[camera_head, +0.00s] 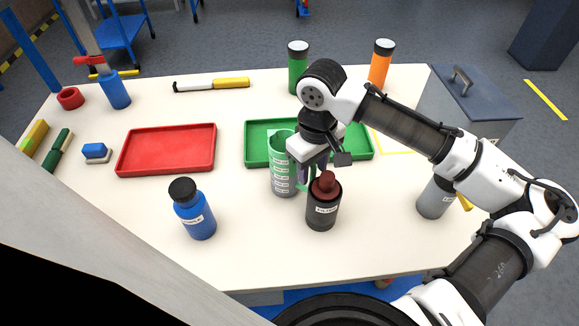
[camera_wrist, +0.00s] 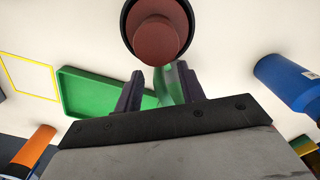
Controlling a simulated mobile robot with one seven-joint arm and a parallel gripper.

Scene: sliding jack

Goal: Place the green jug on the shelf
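The green jug (camera_head: 283,172) is a translucent measuring jug standing upright on the white table, in front of the green tray. My gripper (camera_head: 312,174) is at its right side, pointing down at the handle. In the wrist view, the jug's green handle (camera_wrist: 174,84) lies between the two fingers of my gripper (camera_wrist: 160,85). The fingers are apart, with a gap on the left of the handle; the handle is close to the right finger. The jug's body is mostly hidden in the wrist view. I cannot clearly identify a shelf in either view.
A dark bottle with a red-brown cap (camera_head: 322,207) stands close in front of my gripper. A blue bottle (camera_head: 195,212) stands to the left. The red tray (camera_head: 166,150) and green tray (camera_head: 258,135) lie behind. A grey box (camera_head: 465,105) stands at the right. The table's front is clear.

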